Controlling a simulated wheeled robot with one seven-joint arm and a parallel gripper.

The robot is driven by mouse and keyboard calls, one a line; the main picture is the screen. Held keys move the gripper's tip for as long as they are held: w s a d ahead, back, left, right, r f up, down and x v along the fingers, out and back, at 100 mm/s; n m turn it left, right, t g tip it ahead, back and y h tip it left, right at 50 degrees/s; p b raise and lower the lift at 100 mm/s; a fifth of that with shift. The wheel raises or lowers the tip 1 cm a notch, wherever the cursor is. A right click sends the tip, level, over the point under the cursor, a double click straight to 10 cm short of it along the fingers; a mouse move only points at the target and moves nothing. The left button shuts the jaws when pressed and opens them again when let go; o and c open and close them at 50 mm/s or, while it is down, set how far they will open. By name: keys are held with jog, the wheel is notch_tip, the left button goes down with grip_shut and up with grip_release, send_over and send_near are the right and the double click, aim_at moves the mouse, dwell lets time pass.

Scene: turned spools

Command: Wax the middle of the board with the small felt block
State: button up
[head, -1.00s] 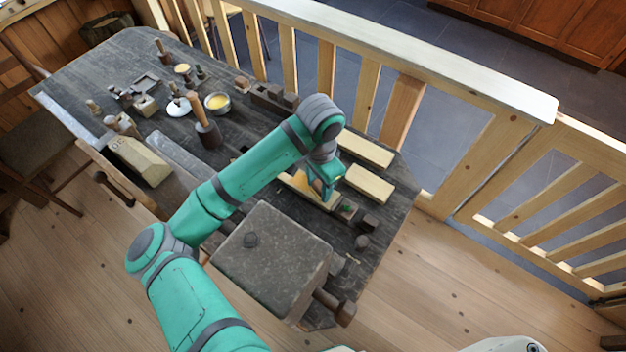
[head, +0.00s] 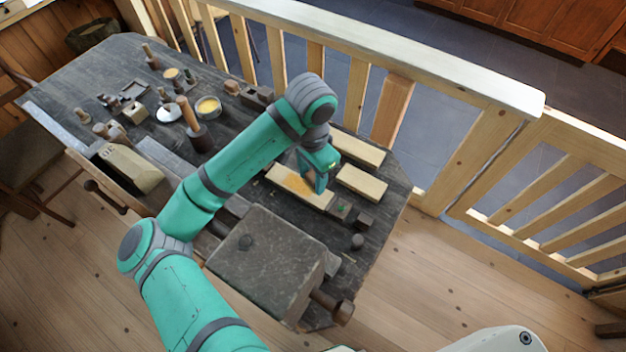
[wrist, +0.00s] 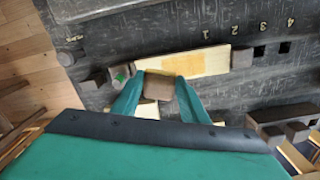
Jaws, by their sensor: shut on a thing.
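The board (head: 318,198) is a pale strip lying on the dark workbench, with dark blocks at its ends. An orange-yellow smear (head: 294,182) shows on its middle. In the wrist view the board (wrist: 212,60) runs across behind my fingertips. My gripper (head: 318,182) is over the board, just right of the smear. In the wrist view its two teal fingers (wrist: 160,88) are shut on the small brown felt block (wrist: 160,86). The block hides part of the board. I cannot tell whether it touches the board.
Two loose pale boards (head: 361,182) (head: 358,150) lie beyond the board. A large grey block (head: 264,256) stands on the near side. A bowl of yellow stuff (head: 208,107), a mallet (head: 191,120) and small tools crowd the left. A wooden railing (head: 390,108) runs behind the bench.

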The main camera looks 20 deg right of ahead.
jog(key=shift+d+r, duration=0.15)
jog(key=shift+r, duration=0.5)
jog(key=shift+r, duration=1.45)
